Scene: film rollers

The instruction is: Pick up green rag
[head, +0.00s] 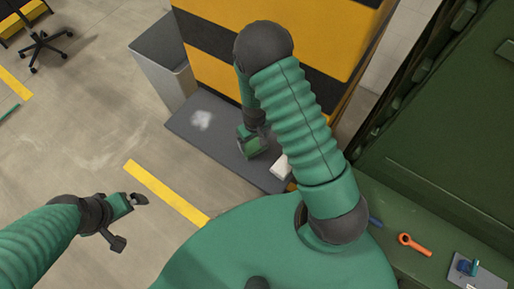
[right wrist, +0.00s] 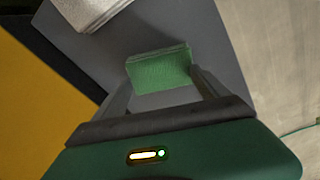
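The green rag (right wrist: 160,71) looks like a small folded block on the grey shelf in the right wrist view. My right gripper (right wrist: 162,86) is at the rag, with its fingers spread on either side of it. Whether the fingertips touch the rag's edges is hard to tell. In the head view the rag (head: 255,148) shows below my right gripper (head: 250,136), partly hidden by it. My left gripper (head: 132,220) is off to the left over the floor, its fingers apart and empty.
The grey shelf (head: 215,148) carries a white patch (head: 202,120) and a white block (head: 281,167) near the rag. A yellow and black striped cabinet (head: 215,68) stands behind it. A grey bin (head: 163,70) is at left. An orange tool (head: 414,244) lies on the green bench at right.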

